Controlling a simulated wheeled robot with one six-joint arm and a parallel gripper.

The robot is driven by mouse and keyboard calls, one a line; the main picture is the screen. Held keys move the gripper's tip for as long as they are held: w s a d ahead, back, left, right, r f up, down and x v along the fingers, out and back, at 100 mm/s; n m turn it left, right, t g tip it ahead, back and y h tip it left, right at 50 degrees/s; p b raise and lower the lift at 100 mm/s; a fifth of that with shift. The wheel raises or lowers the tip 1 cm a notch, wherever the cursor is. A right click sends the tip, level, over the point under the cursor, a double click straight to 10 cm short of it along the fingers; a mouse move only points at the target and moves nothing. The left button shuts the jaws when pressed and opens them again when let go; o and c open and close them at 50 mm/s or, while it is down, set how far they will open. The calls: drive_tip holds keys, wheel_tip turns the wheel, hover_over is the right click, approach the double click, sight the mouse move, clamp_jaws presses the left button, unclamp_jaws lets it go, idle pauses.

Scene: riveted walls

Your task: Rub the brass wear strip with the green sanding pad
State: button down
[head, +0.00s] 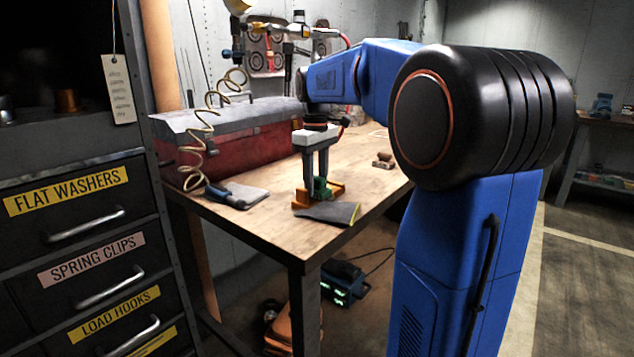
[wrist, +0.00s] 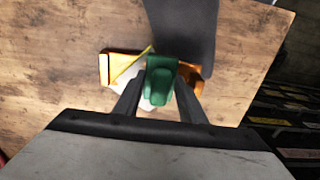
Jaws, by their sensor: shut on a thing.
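The green sanding pad (head: 321,189) is between the fingers of my gripper (head: 317,184), low over the workbench. In the wrist view the green pad (wrist: 161,82) sits between the two fingertips of my gripper (wrist: 163,90), which is shut on it. An orange-yellow piece, apparently the brass wear strip (head: 302,201), lies on the bench under and around the pad. It also shows in the wrist view (wrist: 112,65), with its middle hidden by the pad and fingers. I cannot tell whether the pad touches it.
A dark grey sheet (head: 328,213) lies beside it at the bench's front edge. A red toolbox (head: 240,150), a coiled hose (head: 192,150) and a grey-blue tool (head: 240,194) are to the left. A small brown object (head: 383,160) lies right. Bare bench (head: 262,212) shows at front left.

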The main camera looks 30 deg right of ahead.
drive_tip(key=shift+r, duration=3)
